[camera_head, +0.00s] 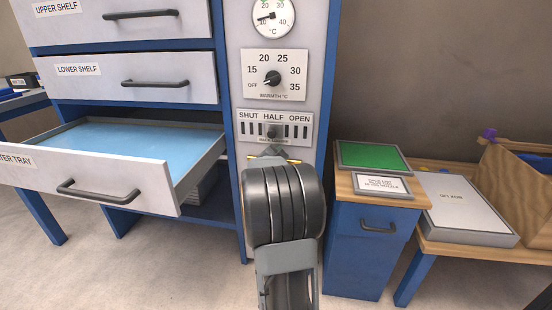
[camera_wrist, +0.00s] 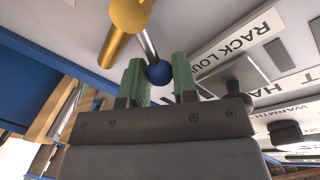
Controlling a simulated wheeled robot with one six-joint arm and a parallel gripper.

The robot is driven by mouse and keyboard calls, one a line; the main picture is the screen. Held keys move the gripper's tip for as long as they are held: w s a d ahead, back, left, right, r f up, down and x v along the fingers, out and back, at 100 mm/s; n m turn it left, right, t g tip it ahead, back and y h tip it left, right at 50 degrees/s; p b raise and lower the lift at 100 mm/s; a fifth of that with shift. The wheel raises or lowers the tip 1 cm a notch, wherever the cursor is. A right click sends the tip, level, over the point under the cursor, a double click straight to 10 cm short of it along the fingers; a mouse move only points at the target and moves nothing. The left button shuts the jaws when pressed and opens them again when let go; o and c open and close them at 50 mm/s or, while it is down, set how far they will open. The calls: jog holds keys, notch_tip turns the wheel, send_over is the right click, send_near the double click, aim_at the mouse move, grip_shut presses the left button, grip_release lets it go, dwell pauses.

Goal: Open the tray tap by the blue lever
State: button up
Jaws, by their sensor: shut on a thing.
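The blue lever shows in the wrist view as a blue ball knob (camera_wrist: 158,73) on a short metal rod (camera_wrist: 148,45). The rod joins a rounded brass tap (camera_wrist: 130,14) with a brass pipe beside it. My gripper (camera_wrist: 160,84) has its green fingertips on either side of the blue knob and is shut on it. In the head view my wrist and forearm hide the knob and most of the tap, just below the SHUT/HALF/OPEN panel (camera_head: 301,116). The water tray (camera_head: 95,178) is pulled out to the left, with a flat blue surface inside.
The rack louvre slider (camera_head: 272,131) and the warmth dial (camera_head: 272,78) are on the panel right above my gripper. A blue cabinet with a green pad (camera_head: 358,156) stands to the right, next to a bench with a white box (camera_head: 466,205). Floor is clear at front left.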

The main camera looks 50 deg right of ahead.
aim_at(289, 160)
jog(key=f+m, duration=0.1)
jog(key=m, duration=0.1)
jog(key=s+d+f+m+t+y+b, duration=0.1)
jog(key=m, duration=0.1)
jog(key=s+f+m+b, duration=0.1)
jog(key=m, duration=0.2)
jog(key=shift+d+y, duration=0.2)
jog(key=shift+y, duration=0.2)
jog(key=shift+s+f+m+t, duration=0.15)
jog(key=shift+f+m+t, duration=0.6)
jog(key=shift+m, duration=0.65)
jog(key=shift+f, duration=0.15)
jog(key=o, duration=0.9)
